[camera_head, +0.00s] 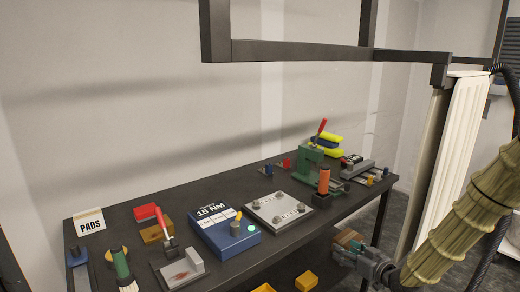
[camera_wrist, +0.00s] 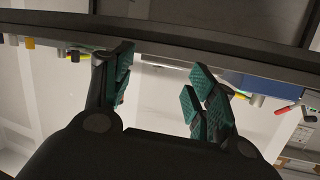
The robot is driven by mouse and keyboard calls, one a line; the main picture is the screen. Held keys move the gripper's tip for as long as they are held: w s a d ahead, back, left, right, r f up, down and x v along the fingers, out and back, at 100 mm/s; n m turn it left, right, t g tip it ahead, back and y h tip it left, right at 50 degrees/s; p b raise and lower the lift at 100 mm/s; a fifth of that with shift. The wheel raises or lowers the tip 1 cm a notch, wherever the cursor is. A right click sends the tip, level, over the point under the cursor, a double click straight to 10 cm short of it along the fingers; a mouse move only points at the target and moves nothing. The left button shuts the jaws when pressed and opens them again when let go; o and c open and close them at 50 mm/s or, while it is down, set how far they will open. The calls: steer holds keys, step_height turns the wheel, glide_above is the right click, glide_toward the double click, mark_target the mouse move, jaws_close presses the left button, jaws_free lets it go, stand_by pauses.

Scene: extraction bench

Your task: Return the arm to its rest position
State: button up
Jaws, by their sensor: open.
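My arm, in a khaki ribbed sleeve, comes in from the right in the head view. It ends in my gripper (camera_head: 350,246), low in front of the bench's front edge. The wrist view shows my gripper (camera_wrist: 160,92) with its two green-padded fingers spread wide. Nothing is between them. The dark bench (camera_head: 345,212) stands beyond and to the left of my gripper, and its edge also crosses the top of the wrist view. I cannot tell the exact gap between my gripper and the bench edge.
The bench holds a blue 15 NM box (camera_head: 222,236), a grey plate (camera_head: 280,208), a green press (camera_head: 310,166), an orange-handled tool (camera_head: 323,184) and a PADS card (camera_head: 90,222). A dark frame (camera_head: 300,52) spans overhead. Floor (camera_head: 398,215) shows right of the bench.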

steer(key=s+a+f+m+g+h, duration=0.1)
steer(key=s+a+f+g+h, duration=0.2)
steer(key=s+f, duration=0.85)
steer(key=s+a+f+m+g, duration=0.25)
steer(key=s+f+g, duration=0.25)
steer(key=s+f, duration=0.65)
steer(key=s+f+g+h, duration=0.1)
steer(key=s+f+g, duration=0.2)
steer(key=s, duration=0.9)
steer(key=s+f+g+h, duration=0.2)
steer(key=s+f, duration=0.2)
steer(key=s, duration=0.8)
steer(key=shift+s+a+g, duration=0.15)
steer(key=shift+a+g, duration=0.15)
steer(key=shift+g, duration=0.1)
steer(key=shift+m, duration=0.25)
